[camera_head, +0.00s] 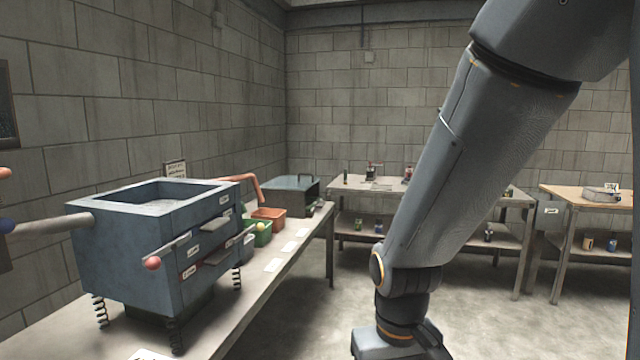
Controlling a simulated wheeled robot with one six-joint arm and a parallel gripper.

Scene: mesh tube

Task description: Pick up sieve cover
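A blue-grey sieve machine (155,240) stands on springs on the long bench at the left, and its square top is open. A low blue-grey piece with a handle on top (291,187), which looks like the sieve cover, sits at the far end of the same bench. I cannot tell for sure that it is the cover. My gripper (402,348) hangs at the bottom edge, right of the bench and well apart from both. Its fingers are cut off or too unclear to read, and I see nothing held.
A green bin (260,232) and a reddish bin (268,217) stand between the machine and the handled piece. White labels lie along the front edge of the bench (240,308). Shelved tables stand at the back (345,187) and right (575,193). The floor (305,315) between is clear.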

